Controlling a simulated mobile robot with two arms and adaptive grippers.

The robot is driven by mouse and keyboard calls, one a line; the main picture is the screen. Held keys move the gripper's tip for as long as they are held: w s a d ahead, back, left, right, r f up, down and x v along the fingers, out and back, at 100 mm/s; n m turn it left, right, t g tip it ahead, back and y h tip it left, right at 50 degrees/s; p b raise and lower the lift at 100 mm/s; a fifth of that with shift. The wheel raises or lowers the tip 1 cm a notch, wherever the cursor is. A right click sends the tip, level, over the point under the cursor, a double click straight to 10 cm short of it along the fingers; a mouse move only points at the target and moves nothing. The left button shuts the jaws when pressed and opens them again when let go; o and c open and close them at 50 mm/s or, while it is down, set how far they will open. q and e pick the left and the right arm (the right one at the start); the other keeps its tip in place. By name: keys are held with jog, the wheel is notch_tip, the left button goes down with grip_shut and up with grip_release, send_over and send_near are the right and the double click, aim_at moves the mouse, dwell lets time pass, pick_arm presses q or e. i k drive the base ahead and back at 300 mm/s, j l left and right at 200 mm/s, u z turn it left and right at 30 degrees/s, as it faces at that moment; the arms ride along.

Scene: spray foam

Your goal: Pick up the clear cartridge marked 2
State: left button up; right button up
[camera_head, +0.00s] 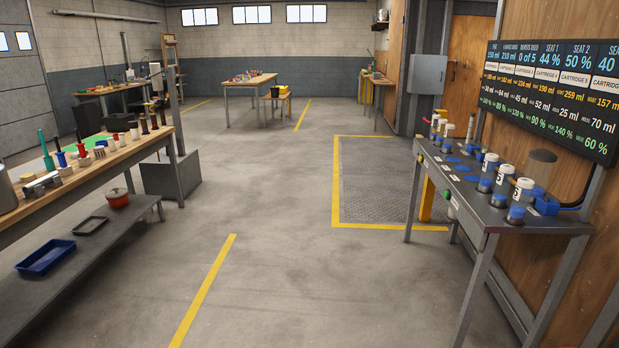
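Several upright cartridges with white bands stand on the grey bench (468,188) at the right, some on blue seats. One is at the back of its row (490,163), one in the middle (504,174) and one nearer the front (522,190). Dark marks show on some bands, but they are too small to read surely, so I cannot tell which cartridge is marked 2. Smaller cartridges (447,132) stand at the bench's far end. Neither of my grippers is in view.
A dark screen (552,95) hangs above the right bench. A wooden bench (95,171) with tools and bottles runs along the left, with a blue tray (46,257) and red pot (118,198) on its lower shelf. The concrete floor between is clear.

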aim_at(442, 123)
jog(key=i+j, duration=0.1)
jog(key=i, duration=2)
jog(key=i+j+z, duration=0.1)
jog(key=i+z, duration=0.3)
jog(key=i+j+z, duration=0.2)
jog(key=i+z, duration=0.2)
jog(key=i+j+z, duration=0.55)
jog(key=j+z, duration=0.25)
jog(key=i+j+z, duration=0.25)
jog(key=z, duration=0.15)
jog(key=i+j+z, duration=0.1)
jog(key=j+z, duration=0.3)
jog(key=j, duration=0.25)
jog(key=j+z, duration=0.4)
jog(key=j, duration=0.15)
